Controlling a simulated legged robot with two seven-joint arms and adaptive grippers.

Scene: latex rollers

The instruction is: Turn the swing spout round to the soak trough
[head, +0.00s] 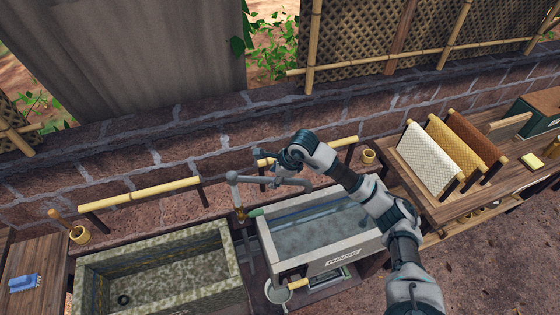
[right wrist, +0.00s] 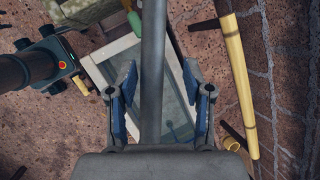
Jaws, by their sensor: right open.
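The swing spout (head: 250,180) is a grey pipe on an upright between the two basins. Its arm points right, over the near-white basin (head: 350,254) whose front label seems to read RINSE. The mottled stone trough (head: 203,243) on the left, which I take for the soak trough, shows no readable label. My right gripper (head: 273,170) is at the spout's arm, open. In the right wrist view the grey spout pipe (right wrist: 153,70) runs between its two blue-padded fingers, with a gap at each side. My left gripper is not in view.
A brick wall with bamboo rails (head: 140,195) runs behind the basins. A blue brush (head: 24,283) lies on the left bench.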

